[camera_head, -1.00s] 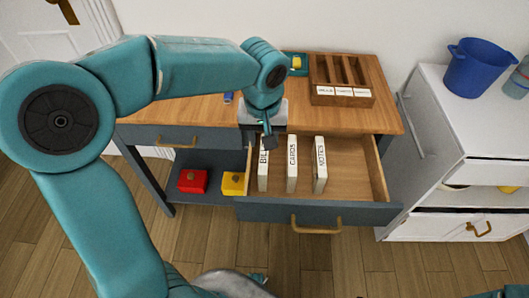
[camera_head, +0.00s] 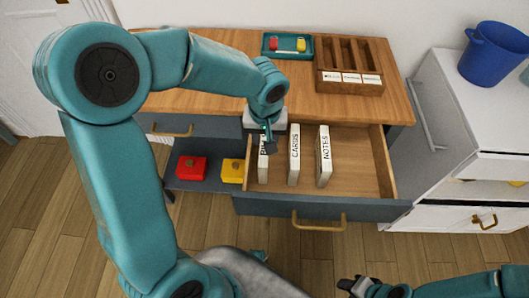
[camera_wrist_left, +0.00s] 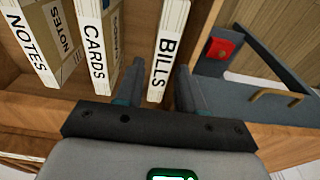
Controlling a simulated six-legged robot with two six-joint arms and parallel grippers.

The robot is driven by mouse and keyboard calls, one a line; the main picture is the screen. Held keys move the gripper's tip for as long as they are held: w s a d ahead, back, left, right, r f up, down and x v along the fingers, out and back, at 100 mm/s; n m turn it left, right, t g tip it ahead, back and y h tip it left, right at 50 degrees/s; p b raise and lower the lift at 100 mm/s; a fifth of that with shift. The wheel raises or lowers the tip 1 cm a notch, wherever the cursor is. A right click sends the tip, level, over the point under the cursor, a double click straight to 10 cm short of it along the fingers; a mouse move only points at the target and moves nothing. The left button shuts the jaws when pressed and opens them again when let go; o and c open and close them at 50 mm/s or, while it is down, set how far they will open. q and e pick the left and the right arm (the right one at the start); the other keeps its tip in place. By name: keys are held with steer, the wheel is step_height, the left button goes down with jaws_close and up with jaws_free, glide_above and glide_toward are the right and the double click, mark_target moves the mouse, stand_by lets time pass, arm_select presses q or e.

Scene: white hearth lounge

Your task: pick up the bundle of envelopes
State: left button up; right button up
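Three cream upright blocks that look like bundles stand in the open drawer (camera_head: 350,160), labelled BILLS (camera_head: 263,168), CARDS (camera_head: 294,162) and NOTES (camera_head: 324,160). The head view does not show clearly whether they are envelopes. My left gripper (camera_head: 268,140) is lowered over BILLS and hides its upper part. In the left wrist view my left gripper (camera_wrist_left: 158,92) is open, with a finger on each side of the BILLS block (camera_wrist_left: 169,50). CARDS (camera_wrist_left: 97,50) and NOTES (camera_wrist_left: 32,45) stand to its left there. My right gripper (camera_head: 352,286) is low at the front, apart from the drawer.
A teal tray (camera_head: 270,54) with a red and a yellow item lies on the desk top beside a wooden sorter (camera_head: 350,88). Red (camera_head: 191,168) and yellow (camera_head: 232,170) boxes sit on the shelf below. A blue bucket (camera_head: 494,54) stands on the white cabinet. The drawer's right side is empty.

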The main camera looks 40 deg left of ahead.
arm_select(q)
steer(key=f, duration=0.6)
steer(key=shift+w+a+b, duration=0.3)
steer(key=shift+a+b, duration=0.05)
steer(key=shift+b, duration=0.05)
steer(key=shift+r, duration=0.1)
jaws_close()
steer(key=shift+r, duration=0.1)
